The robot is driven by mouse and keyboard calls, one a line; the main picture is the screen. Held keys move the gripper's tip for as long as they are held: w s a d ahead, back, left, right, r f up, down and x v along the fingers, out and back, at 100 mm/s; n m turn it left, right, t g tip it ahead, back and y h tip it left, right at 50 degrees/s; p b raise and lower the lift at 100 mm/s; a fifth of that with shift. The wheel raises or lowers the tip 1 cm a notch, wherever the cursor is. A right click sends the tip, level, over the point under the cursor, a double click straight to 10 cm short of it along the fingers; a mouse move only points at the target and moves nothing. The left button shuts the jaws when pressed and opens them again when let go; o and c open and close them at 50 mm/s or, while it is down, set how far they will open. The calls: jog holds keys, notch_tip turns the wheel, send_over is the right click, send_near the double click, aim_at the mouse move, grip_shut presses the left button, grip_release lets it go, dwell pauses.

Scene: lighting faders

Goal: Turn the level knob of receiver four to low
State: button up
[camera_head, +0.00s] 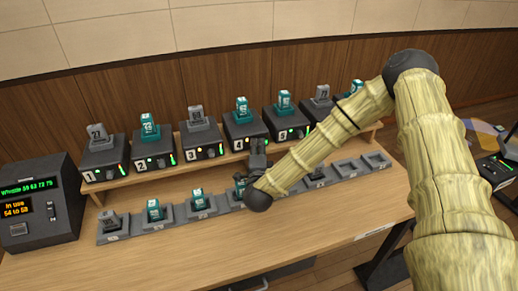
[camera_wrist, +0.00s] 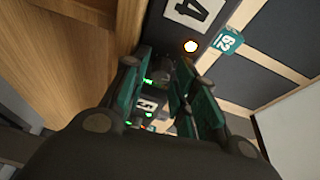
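Receiver four (camera_head: 238,128) is a dark box on the raised shelf, with a "4" label on its front and a teal handset on top. In the wrist view its front (camera_wrist: 218,18) shows the "4" label and a glowing light. My gripper (camera_head: 257,148) is at the right part of its front and covers the knob area in the head view. In the wrist view its teal-padded fingers (camera_wrist: 158,88) are apart. A dark round shape, perhaps the level knob (camera_wrist: 160,72), shows between them near green lights. Contact and the knob's setting cannot be told.
Receiver three (camera_head: 200,142) and receiver five (camera_head: 284,124) stand close on either side. A row of grey trays (camera_head: 200,208) with several handsets lies below on the table (camera_head: 180,255). A display box (camera_head: 40,205) stands at the left.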

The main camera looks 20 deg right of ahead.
jog(key=v, duration=1.2)
dwell(0.4)
